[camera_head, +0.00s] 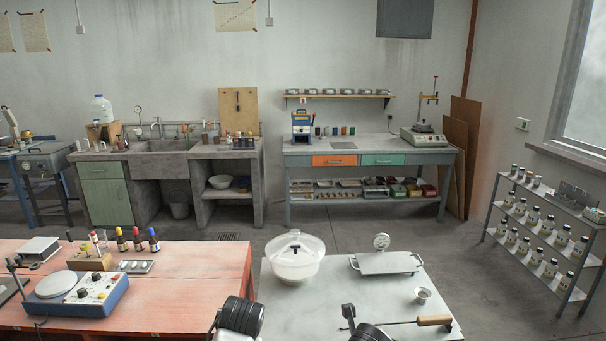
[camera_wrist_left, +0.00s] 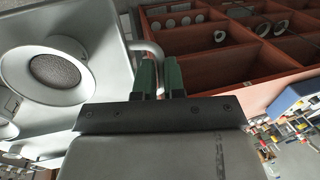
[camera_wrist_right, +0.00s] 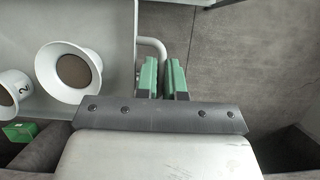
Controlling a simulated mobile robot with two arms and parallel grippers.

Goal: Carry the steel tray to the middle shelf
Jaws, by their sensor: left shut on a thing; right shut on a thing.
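The steel tray's pale surface shows in the left wrist view (camera_wrist_left: 105,75) and the right wrist view (camera_wrist_right: 112,22), with a bent tube handle at its edge in each. My left gripper (camera_wrist_left: 160,75) is shut on one handle (camera_wrist_left: 150,50). My right gripper (camera_wrist_right: 163,75) is shut on the other handle (camera_wrist_right: 155,45). A white flared cup with a dark grey filling (camera_wrist_left: 55,70) stands on the tray. Two white flared cups, one filled brown (camera_wrist_right: 72,75), show at the right end. The held tray and both fingertips are not visible in the head view.
A grey rack (camera_head: 546,222) with jars stands at right. A pale table (camera_head: 285,300) in front bears a lidded bowl (camera_head: 297,258) and a flat plate with handles (camera_head: 386,263). A red bench (camera_head: 190,275) is at left. Floor (camera_head: 470,270) between table and rack is clear.

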